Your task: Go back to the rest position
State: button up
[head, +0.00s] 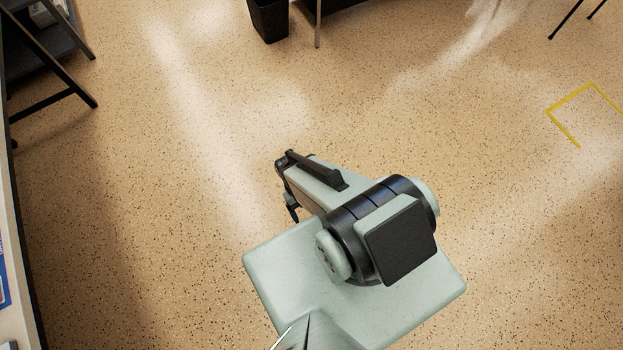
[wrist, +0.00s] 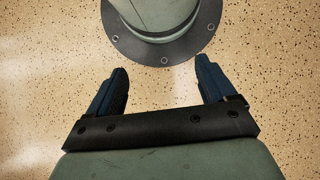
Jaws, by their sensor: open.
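My gripper (wrist: 162,85) is open and empty in the wrist view, with its two dark blue fingers spread apart. Between and beyond the fingertips lie speckled floor and the round, bolted flange of what looks like my own body. In the head view my arm is folded close over my pale green base. The fingers are hard to make out there; a dark part at the arm's far end points down and left.
Speckled tan floor (head: 190,200) lies open around me. A table edge (head: 22,225) runs along the left, with a dark shelf frame (head: 50,45) at the upper left. A black bin (head: 268,20) stands at the top. Yellow floor tape (head: 563,127) marks a corner at the right.

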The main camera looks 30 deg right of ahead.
jog(key=shift+s+d+r+m, duration=0.1)
jog(key=shift+s+d+m, duration=0.1)
jog(key=shift+s, duration=0.45)
jog(key=shift+s+d+m, duration=0.1)
jog(key=shift+s+d, duration=0.05)
jog(key=shift+s, duration=0.45)
